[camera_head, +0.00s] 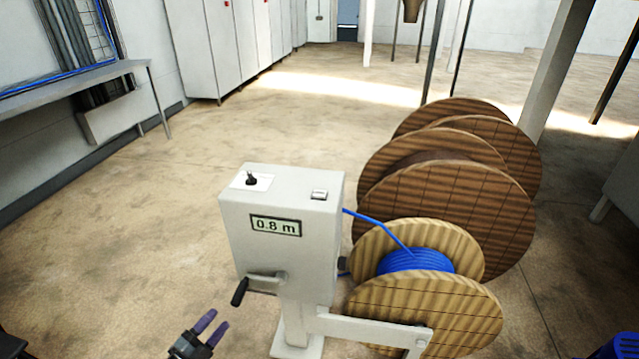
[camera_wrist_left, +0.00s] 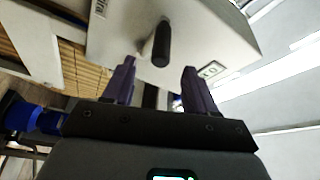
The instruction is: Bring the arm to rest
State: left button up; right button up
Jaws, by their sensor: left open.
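My left gripper (camera_head: 205,335) is at the bottom of the head view, below and left of the crank handle (camera_head: 239,292) on the grey machine box (camera_head: 283,240). Its two purple fingers are apart with nothing between them. In the left wrist view my left gripper (camera_wrist_left: 160,85) is open, and the black crank handle (camera_wrist_left: 162,44) stands beyond the fingertips, apart from them. The display (camera_head: 276,225) on the box reads 0.8 m.
A wooden spool of blue cable (camera_head: 415,262) sits at the box's right, with a blue cable running to the box. Large wooden reels (camera_head: 450,205) stand behind it. A bench (camera_head: 75,85) is at the left wall. The floor left of the box is clear.

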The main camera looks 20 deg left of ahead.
pick_arm(q)
jog(key=s+d+r+n+g+y+p, duration=0.15)
jog(key=s+d+r+n+p, duration=0.3)
jog(key=d, duration=0.65)
jog(key=s+d+r+n+g+y+p, duration=0.1)
jog(key=s+d+r+n+g+p, duration=0.4)
jog(key=d, duration=0.6)
jog(key=s+d+r+n+g, duration=0.35)
jog(key=s+r+g, duration=0.35)
jog(key=s+g, duration=0.3)
jog(key=w+p+v, duration=0.2)
jog(key=p+v, duration=1)
jog(key=w+d+r+p+v, duration=0.1)
jog(key=w+p+v, duration=0.1)
jog(key=p+v, duration=1)
jog(key=w+p+v, duration=0.3)
jog(key=p+v, duration=1)
jog(key=shift+r+n+t+p, duration=0.3)
jog(key=shift+r+n+t, duration=0.1)
jog(key=shift+r+t, duration=0.1)
jog(key=shift+f, duration=0.1)
